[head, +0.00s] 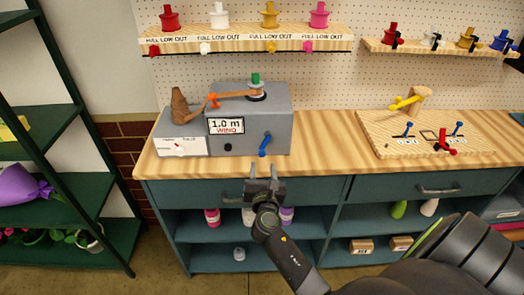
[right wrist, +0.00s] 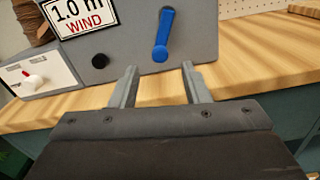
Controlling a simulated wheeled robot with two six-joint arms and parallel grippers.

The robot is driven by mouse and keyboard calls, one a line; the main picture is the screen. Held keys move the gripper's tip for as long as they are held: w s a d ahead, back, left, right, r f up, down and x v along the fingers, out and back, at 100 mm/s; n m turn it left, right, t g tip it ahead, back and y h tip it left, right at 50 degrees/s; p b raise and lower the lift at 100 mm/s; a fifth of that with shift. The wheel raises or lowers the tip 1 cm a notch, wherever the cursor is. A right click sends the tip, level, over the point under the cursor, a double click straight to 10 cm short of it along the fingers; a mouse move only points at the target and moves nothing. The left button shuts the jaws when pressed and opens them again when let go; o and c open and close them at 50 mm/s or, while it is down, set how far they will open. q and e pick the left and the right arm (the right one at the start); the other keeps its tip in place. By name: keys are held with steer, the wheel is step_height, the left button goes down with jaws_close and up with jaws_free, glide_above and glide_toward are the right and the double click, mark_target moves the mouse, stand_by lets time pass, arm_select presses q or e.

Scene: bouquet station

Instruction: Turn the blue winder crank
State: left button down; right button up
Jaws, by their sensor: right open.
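The blue winder crank (head: 265,144) is on the front face of the grey winder box (head: 273,112), which stands on the wooden counter. In the right wrist view the blue crank (right wrist: 163,34) is upright, its handle hanging down and slightly left from its top. My right gripper (head: 263,180) is below and in front of the crank, at the counter's front edge. In the right wrist view its two fingers (right wrist: 160,82) are apart with nothing between them, and the crank is beyond them, not touched. My left gripper is not in view.
A white dial panel (head: 180,145) stands left of the box. A wooden board (head: 425,140) with small blue and red levers lies at the right. The counter (head: 325,140) between them is clear. A drawer handle (head: 438,190) sticks out below. Spools line the shelves above.

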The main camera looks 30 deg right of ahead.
mark_target(262, 155)
steer(key=x, duration=0.8)
steer(key=shift+a, duration=0.1)
jaws_close()
steer(key=shift+w+a+r+m, duration=0.1)
steer(key=shift+a+m, duration=0.05)
steer(key=shift+m, duration=0.25)
